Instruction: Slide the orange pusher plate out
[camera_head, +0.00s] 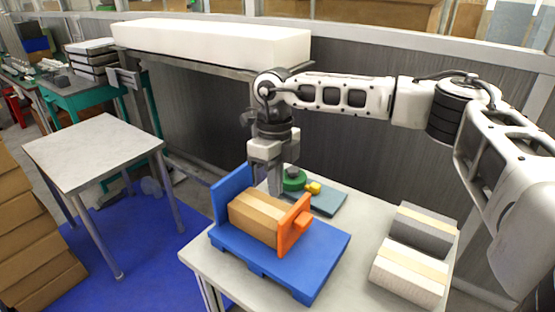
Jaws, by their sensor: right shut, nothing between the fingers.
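The orange pusher plate (290,228) stands upright on a blue base (308,272), with an orange knob (304,221) on its right face. A tan cardboard box (254,217) lies between the plate and a blue upright wall (232,192) at the left end of the base. It looks close against the plate. My right gripper (275,190) points down behind the box, left of the plate and apart from it as far as I can see. It is shut and empty. Its fingertips are partly hidden by the box. My left gripper is not in view.
Behind the base lie a grey-blue pad (325,200) and a green round part (293,180) with a yellow knob (314,188). Another table (95,150) stands at left.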

